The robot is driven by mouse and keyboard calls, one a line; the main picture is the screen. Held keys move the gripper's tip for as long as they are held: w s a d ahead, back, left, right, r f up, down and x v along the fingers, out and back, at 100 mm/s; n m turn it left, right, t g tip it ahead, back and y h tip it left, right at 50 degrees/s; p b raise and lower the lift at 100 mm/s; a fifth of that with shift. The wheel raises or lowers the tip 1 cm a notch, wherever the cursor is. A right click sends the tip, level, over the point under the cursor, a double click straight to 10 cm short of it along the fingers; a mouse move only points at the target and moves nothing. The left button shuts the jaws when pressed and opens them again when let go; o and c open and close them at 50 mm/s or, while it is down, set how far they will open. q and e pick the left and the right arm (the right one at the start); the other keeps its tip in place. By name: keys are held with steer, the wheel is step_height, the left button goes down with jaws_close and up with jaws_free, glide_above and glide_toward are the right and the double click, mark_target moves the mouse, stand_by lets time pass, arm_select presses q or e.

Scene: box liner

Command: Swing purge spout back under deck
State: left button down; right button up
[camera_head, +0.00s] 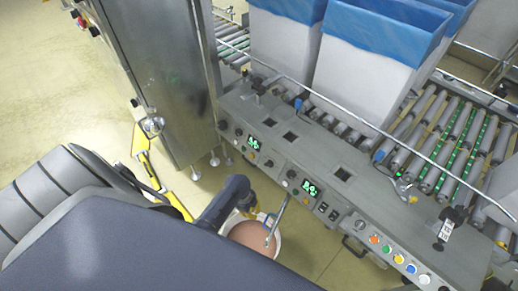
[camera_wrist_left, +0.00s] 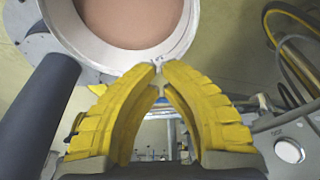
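The purge spout (camera_head: 279,215) is a thin grey metal pipe. It comes out from the deck front (camera_head: 300,170) and its end is swung out over a white bucket (camera_head: 281,247) of brown material. The bucket's rim also shows in the left wrist view (camera_wrist_left: 125,62). My left gripper (camera_head: 266,217) is at the spout, partly hidden by my dark arm. In the left wrist view its yellow fingertips (camera_wrist_left: 160,68) nearly meet, with a small pale metal piece between them. A blue-grey pipe (camera_wrist_left: 171,135) shows between the fingers, and the exact contact is hidden. My right gripper is not in view.
The deck carries lit displays and coloured buttons (camera_head: 386,250). Grey bins with blue liners (camera_head: 365,65) stand on rollers (camera_head: 455,140) behind a metal rail. A steel cabinet (camera_head: 160,70) stands left of the deck. Open floor (camera_head: 60,110) lies farther left.

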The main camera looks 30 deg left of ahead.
arm_select(q)
steer(key=shift+w+d+f, duration=0.1)
steer(key=shift+d+f, duration=0.1)
steer(key=shift+d, duration=0.55)
steer(key=shift+w+d+f, duration=0.1)
steer(key=shift+d+f, duration=0.05)
steer(key=shift+d, duration=0.6)
